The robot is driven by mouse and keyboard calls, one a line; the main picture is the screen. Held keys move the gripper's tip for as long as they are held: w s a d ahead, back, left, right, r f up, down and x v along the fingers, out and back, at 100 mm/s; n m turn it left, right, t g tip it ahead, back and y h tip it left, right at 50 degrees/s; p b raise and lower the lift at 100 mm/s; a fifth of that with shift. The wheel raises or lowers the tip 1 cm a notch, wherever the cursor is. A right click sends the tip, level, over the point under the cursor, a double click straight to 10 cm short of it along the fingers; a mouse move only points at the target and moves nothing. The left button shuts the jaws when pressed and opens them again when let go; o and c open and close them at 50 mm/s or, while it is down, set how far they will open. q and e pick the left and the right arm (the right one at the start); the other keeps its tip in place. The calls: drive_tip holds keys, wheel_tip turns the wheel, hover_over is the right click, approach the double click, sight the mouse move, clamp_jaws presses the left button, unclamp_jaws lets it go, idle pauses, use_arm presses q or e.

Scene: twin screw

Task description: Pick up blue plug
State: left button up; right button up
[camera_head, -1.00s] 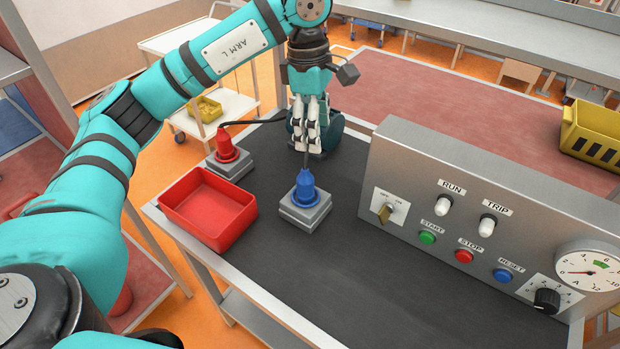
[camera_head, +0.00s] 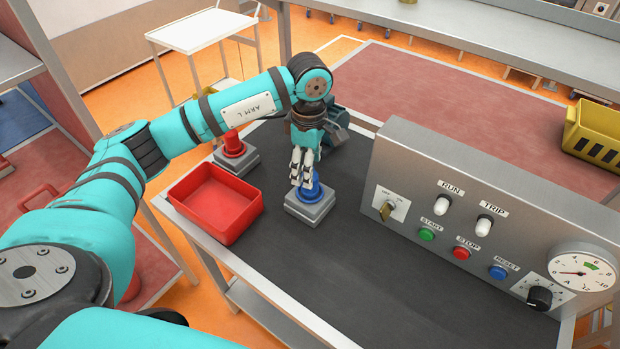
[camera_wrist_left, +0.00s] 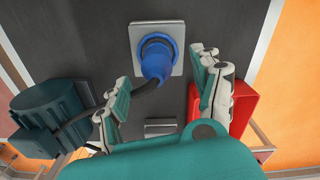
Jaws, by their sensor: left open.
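The blue plug (camera_head: 310,190) stands upright in a grey square socket base (camera_head: 310,209) on the dark table mat. My left gripper (camera_head: 302,184) points down just above and in front of the plug's upper part, hiding some of it. In the left wrist view the blue plug (camera_wrist_left: 157,56) shows in its grey plate, beyond and between the two open fingers (camera_wrist_left: 160,82), with a dark cable running from it. The fingers are apart and empty. My right gripper is not in view.
A red plug (camera_head: 233,144) in a grey base and a red tray (camera_head: 215,204) stand at the left. A dark teal motor (camera_head: 337,122) is behind the gripper. A control panel (camera_head: 480,220) borders the right. The front mat is clear.

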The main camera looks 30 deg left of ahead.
sight(307, 194)
use_arm(q)
drive_tip(key=f+p, duration=0.1)
drive_tip(key=f, duration=0.1)
drive_tip(key=f+p, duration=0.1)
drive_tip(key=shift+w+f, duration=0.2)
drive_tip(key=shift+f, duration=0.55)
clamp_jaws()
